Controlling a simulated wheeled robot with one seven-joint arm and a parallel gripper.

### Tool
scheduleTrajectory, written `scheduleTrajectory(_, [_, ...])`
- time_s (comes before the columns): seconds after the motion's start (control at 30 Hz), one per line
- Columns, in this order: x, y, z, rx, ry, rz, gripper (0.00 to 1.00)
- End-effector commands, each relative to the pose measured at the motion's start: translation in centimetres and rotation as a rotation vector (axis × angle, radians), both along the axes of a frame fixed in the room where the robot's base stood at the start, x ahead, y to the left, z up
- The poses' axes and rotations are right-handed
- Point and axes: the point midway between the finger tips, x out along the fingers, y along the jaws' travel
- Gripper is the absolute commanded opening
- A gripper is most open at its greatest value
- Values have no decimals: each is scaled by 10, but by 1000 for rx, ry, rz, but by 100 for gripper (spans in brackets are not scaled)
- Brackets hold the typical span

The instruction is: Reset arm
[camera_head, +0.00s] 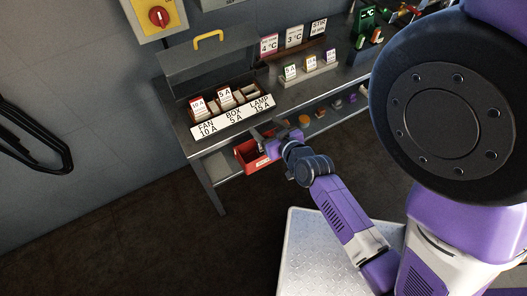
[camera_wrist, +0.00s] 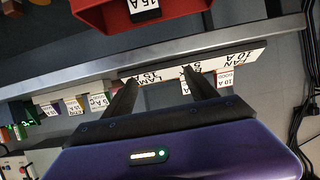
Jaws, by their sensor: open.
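My gripper (camera_head: 262,138) is open and empty at the front edge of the grey workbench, by the label strip. In the wrist view its two dark fingers (camera_wrist: 163,98) stand apart with nothing between them. My purple arm reaches up to it from the lower right. The label strip (camera_head: 232,117) reads FAN 10 A, BOX 5 A, LAMP 15 A, and it also shows in the wrist view (camera_wrist: 222,62).
Cards and small items line the bench (camera_head: 262,104). The floor (camera_head: 120,230) is clear.

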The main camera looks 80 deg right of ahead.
Motion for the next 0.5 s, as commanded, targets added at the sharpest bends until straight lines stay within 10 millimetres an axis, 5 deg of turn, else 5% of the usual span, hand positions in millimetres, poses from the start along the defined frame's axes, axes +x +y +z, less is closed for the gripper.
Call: scheduleTrajectory(0.5, [-16,19,11,-2,0,-1,66])
